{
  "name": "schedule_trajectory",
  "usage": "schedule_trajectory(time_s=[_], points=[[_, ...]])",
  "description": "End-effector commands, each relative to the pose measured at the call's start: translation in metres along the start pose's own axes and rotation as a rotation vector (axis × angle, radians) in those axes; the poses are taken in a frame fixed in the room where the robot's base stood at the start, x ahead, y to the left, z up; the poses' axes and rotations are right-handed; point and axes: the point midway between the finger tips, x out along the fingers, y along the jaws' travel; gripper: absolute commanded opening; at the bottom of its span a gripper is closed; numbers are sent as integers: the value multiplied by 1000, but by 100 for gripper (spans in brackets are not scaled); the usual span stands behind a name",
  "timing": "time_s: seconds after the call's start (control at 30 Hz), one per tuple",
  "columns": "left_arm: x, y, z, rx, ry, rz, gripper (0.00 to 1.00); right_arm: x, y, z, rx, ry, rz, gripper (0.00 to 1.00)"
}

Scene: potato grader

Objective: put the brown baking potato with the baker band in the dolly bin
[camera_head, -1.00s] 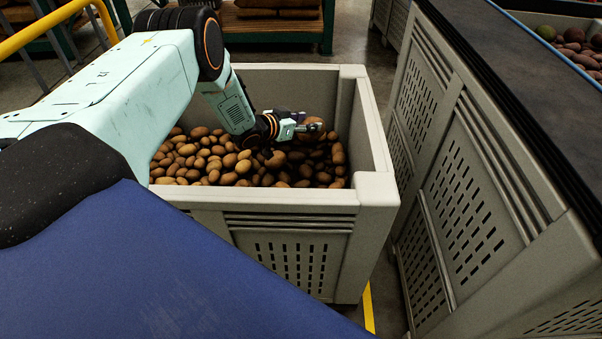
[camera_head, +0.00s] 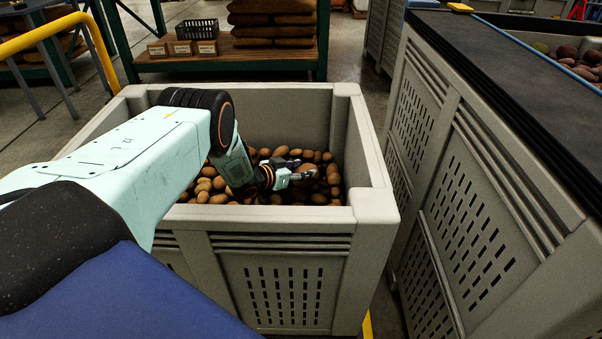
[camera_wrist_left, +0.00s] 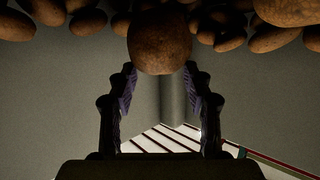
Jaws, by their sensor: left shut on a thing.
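My left gripper (camera_head: 302,175) is inside a large grey plastic bin (camera_head: 275,216), above or among its brown potatoes. It is shut on a brown potato (camera_head: 309,170), which also shows between the fingertips in the left wrist view (camera_wrist_left: 160,45). No band can be made out on this potato. Several loose brown potatoes (camera_head: 215,184) lie in the bin around the gripper. They also show along the top of the left wrist view (camera_wrist_left: 88,21). I cannot tell from the frames which container is the dolly bin. My right gripper is not in view.
A second grey bin (camera_head: 465,190) stands to the right, beneath a dark-topped surface (camera_head: 510,90); darker produce (camera_head: 578,58) lies beyond it. A yellow rail (camera_head: 40,35) is at the left. A rack with sacks (camera_head: 270,42) and a black crate (camera_head: 197,29) stands behind.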

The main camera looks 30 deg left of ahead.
Motion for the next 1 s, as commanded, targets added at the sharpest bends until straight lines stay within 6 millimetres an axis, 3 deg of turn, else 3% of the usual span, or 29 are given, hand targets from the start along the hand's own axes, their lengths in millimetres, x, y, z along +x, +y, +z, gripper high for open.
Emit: schedule_trajectory(time_s=[0.87,0.9,1.0], points=[[8,0,11,0,4,-1,9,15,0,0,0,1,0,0],[8,0,12,0,1,-1,53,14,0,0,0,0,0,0],[7,0,12,0,2,-1,61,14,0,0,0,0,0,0]])
